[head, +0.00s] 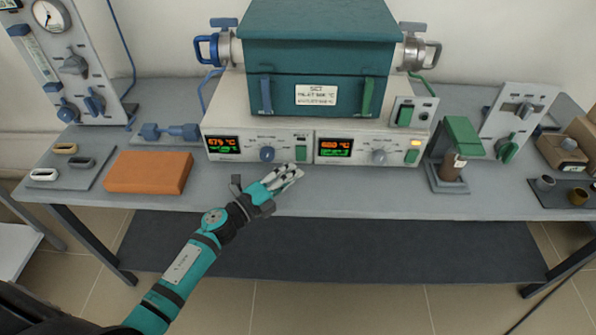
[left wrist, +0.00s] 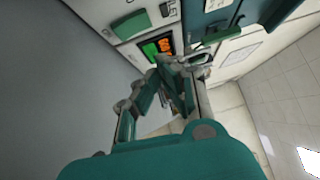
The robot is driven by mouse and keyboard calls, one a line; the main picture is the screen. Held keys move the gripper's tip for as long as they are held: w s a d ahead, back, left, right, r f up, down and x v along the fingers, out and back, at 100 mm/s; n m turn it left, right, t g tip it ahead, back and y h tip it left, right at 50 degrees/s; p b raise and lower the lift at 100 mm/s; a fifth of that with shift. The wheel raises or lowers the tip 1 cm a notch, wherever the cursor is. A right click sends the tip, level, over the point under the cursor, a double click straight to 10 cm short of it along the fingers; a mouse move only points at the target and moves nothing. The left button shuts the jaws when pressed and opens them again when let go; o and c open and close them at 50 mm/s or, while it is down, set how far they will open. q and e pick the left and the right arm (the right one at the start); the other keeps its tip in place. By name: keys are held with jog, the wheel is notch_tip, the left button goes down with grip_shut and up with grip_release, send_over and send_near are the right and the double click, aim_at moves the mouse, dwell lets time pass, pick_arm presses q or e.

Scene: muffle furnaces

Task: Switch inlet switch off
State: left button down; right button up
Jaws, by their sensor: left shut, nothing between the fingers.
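The furnace's control base has two panels. The left panel (head: 235,145) has a lit display, a blue knob (head: 267,154) and a small green rocker switch (head: 301,153). The right panel (head: 345,155) has a lit display, a grey knob and a green rocker switch (head: 412,156). I cannot read which switch is the inlet one. My left gripper (head: 292,173) is shut and empty, just in front of and below the left panel's rocker. In the left wrist view its fingers (left wrist: 180,68) are near a lit display (left wrist: 158,48); a green rocker (left wrist: 131,25) shows beyond. My right gripper is not in view.
The teal furnace (head: 318,50) stands above the panels. A switch box (head: 408,113) sits at its right. An orange block (head: 148,172) lies left on the grey bench (head: 340,195). A green-topped stand (head: 455,155) is at right. The bench's front strip is clear.

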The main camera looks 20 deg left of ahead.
pick_arm(q)
jog(key=v, duration=0.6)
jog(key=shift+s+a+r, duration=0.15)
jog(key=shift+a+r, duration=0.1)
jog(key=shift+a, duration=0.05)
jog(key=shift+s+a+b, duration=0.25)
jog(key=shift+s+b, duration=0.05)
jog(key=shift+s, duration=0.05)
jog(key=shift+r, duration=0.1)
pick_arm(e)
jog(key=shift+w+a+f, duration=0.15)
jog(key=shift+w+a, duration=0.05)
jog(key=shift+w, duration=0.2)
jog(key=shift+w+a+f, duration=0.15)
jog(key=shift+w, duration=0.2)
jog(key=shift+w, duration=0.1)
